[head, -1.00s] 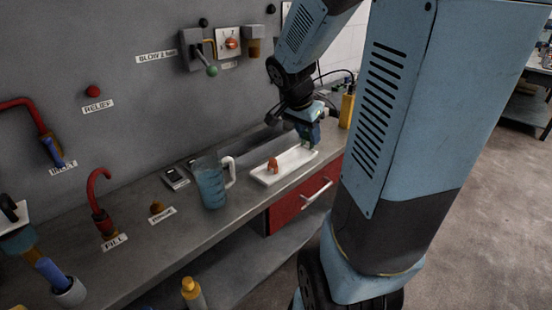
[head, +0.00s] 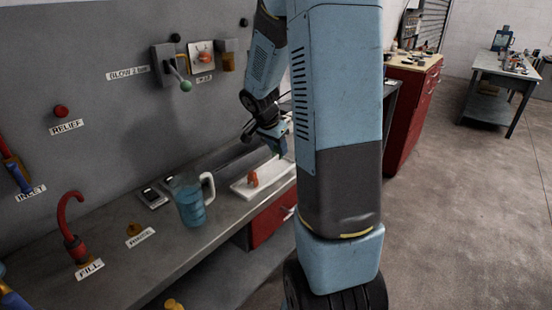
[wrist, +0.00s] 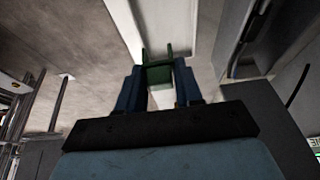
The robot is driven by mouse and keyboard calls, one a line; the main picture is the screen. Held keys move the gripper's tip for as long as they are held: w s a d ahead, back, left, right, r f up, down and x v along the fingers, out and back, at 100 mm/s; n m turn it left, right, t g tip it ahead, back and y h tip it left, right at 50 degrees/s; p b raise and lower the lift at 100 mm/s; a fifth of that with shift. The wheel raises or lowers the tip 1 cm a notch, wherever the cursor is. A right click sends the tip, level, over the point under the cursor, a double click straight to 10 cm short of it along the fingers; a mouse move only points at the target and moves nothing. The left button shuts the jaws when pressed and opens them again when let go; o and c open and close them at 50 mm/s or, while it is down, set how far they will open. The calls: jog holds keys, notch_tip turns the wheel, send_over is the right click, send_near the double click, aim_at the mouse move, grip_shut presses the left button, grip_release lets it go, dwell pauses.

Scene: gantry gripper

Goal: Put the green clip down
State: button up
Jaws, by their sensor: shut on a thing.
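My gripper (head: 277,147) hangs over the right end of the white tray (head: 243,190) on the bench, partly beside my own arm column. In the wrist view its blue fingers (wrist: 159,88) are shut on the green clip (wrist: 158,73), whose two prongs point away from the gripper. In the head view the clip is small and dark at the fingertips; I cannot tell whether it touches the tray. The tray also shows beyond the clip in the wrist view (wrist: 122,18).
A jug of blue liquid (head: 190,207) stands left of the tray, its handle towards it. Small dark devices (head: 152,198) lie behind the jug. A red drawer (head: 272,219) is under the bench. A wall valve with a green-knobbed lever (head: 185,86) is above.

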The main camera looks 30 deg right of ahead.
jog(key=shift+w+d+f, duration=0.2)
jog(key=shift+w+f, duration=0.3)
jog(key=shift+f, duration=0.2)
jog(key=shift+w+d+f, duration=0.2)
jog(key=shift+w+f, duration=0.3)
jog(key=shift+f, duration=1.55)
jog(key=shift+s, duration=0.1)
jog(key=o, duration=1)
jog(key=shift+f, duration=0.1)
